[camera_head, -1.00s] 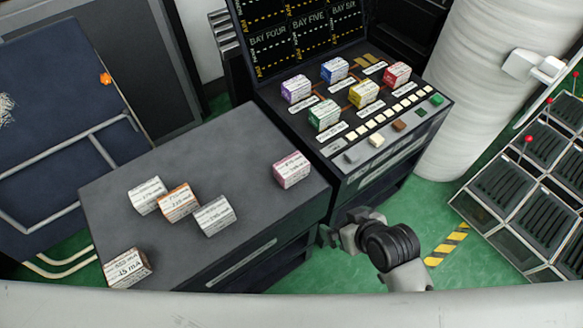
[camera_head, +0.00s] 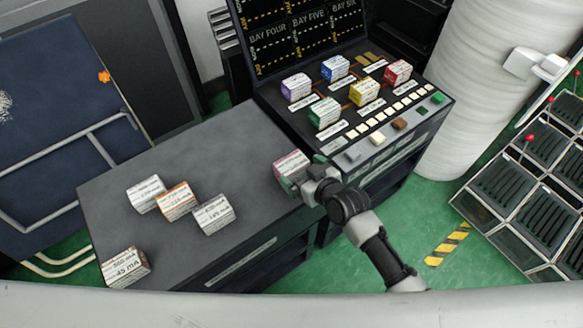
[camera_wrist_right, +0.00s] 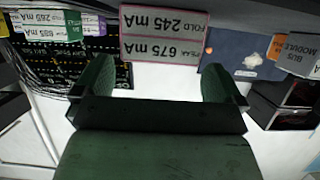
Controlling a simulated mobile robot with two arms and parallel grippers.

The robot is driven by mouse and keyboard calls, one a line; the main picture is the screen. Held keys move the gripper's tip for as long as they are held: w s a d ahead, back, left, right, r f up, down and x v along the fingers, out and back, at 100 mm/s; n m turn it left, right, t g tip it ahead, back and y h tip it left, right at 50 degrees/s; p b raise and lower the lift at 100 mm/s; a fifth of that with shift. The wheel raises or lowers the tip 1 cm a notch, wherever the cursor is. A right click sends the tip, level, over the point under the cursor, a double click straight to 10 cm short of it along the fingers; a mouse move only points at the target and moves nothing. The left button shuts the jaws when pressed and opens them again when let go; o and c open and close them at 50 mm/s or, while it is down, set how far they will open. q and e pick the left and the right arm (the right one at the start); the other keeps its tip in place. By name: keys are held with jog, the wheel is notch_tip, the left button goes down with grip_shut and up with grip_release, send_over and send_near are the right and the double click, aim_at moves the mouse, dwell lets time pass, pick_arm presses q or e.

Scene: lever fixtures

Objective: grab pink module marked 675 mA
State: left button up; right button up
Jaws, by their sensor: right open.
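The pink module (camera_head: 290,162) sits near the right edge of the dark grey tabletop in the head view, its near side partly hidden by my right gripper (camera_head: 305,185). In the right wrist view the pink module (camera_wrist_right: 160,36) shows printed faces reading 675 mA and FOLD 245 mA. It lies ahead of my open right gripper (camera_wrist_right: 157,76), lined up between the two green fingers, which look apart from it. The gripper holds nothing. My left gripper is in neither view.
A white module (camera_head: 146,193), an orange one (camera_head: 177,202) and another white one (camera_head: 214,214) cluster on the table (camera_head: 240,150). A brown module (camera_head: 126,266) stands at the front-left corner. The console (camera_head: 345,150) with several coloured modules rises behind the right edge.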

aim_at(294, 165)
jog(key=x, duration=0.4)
jog(key=shift+w+a+f+b, duration=0.1)
jog(key=shift+w+a+b, duration=0.1)
jog(key=shift+b, duration=0.2)
jog(key=shift+w+a+f, duration=0.1)
jog(key=shift+w+a, duration=0.05)
jog(key=shift+w, duration=0.1)
jog(key=c, duration=0.7)
